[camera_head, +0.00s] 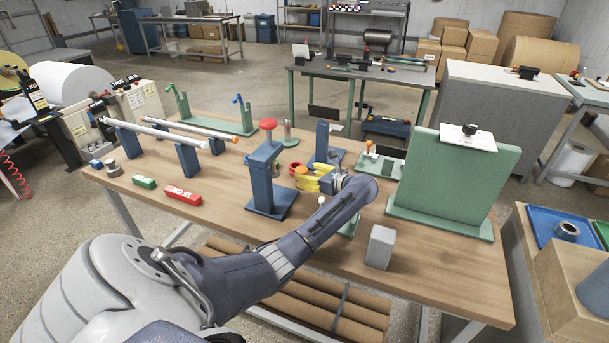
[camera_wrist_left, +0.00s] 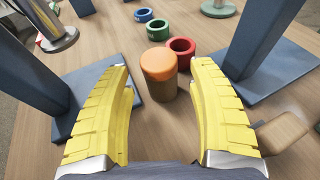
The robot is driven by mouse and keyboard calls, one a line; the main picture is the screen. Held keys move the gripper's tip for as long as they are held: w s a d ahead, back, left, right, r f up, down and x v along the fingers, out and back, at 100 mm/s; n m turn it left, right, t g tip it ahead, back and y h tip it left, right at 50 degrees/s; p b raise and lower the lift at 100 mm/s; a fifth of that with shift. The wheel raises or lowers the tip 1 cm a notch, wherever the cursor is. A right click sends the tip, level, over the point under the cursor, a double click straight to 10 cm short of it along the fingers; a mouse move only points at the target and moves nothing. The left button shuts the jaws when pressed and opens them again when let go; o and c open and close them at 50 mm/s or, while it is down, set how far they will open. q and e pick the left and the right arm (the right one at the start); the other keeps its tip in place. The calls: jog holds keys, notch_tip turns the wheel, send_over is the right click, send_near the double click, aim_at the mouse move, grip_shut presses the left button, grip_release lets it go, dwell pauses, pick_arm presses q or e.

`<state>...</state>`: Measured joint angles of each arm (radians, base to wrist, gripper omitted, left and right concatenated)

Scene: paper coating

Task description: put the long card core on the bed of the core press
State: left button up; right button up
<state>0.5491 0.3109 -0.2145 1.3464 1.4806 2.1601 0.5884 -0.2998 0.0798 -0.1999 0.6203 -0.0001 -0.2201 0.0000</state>
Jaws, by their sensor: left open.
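A brown cylinder with an orange top, likely the long card core (camera_wrist_left: 160,76), stands upright on the table between the tips of my open left gripper (camera_wrist_left: 163,80). Its orange top also shows in the head view (camera_head: 300,171). The yellow fingers (camera_head: 314,180) lie to either side of it and look apart from it. A blue stand with a red knob (camera_head: 265,176), probably the core press, stands left of the gripper in the head view. Its bed cannot be made out clearly. My right gripper is not in view.
Red (camera_wrist_left: 180,50), green (camera_wrist_left: 158,29) and blue (camera_wrist_left: 143,15) rings sit beyond the cylinder. A second blue post (camera_head: 322,140) stands behind the gripper. A green panel (camera_head: 455,180) and a grey block (camera_head: 380,247) are at right.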

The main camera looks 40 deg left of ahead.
pick_arm(q)
jog(key=v, duration=0.4)
jog(key=shift+d, duration=0.1)
jog(key=shift+o, duration=1.1)
jog(key=shift+d+r, duration=0.15)
jog(key=shift+d, duration=0.25)
jog(key=w+n+g, duration=0.1)
jog(key=w+a+n+g+h, duration=0.1)
jog(key=g, duration=0.1)
jog(key=shift+a+n+g+h, duration=0.3)
jog(key=shift+n, duration=0.1)
jog(key=shift+s+a+f, duration=0.15)
jog(key=shift+a+f, duration=0.15)
jog(key=shift+a, duration=0.2)
jog(key=shift+x, duration=3.2)
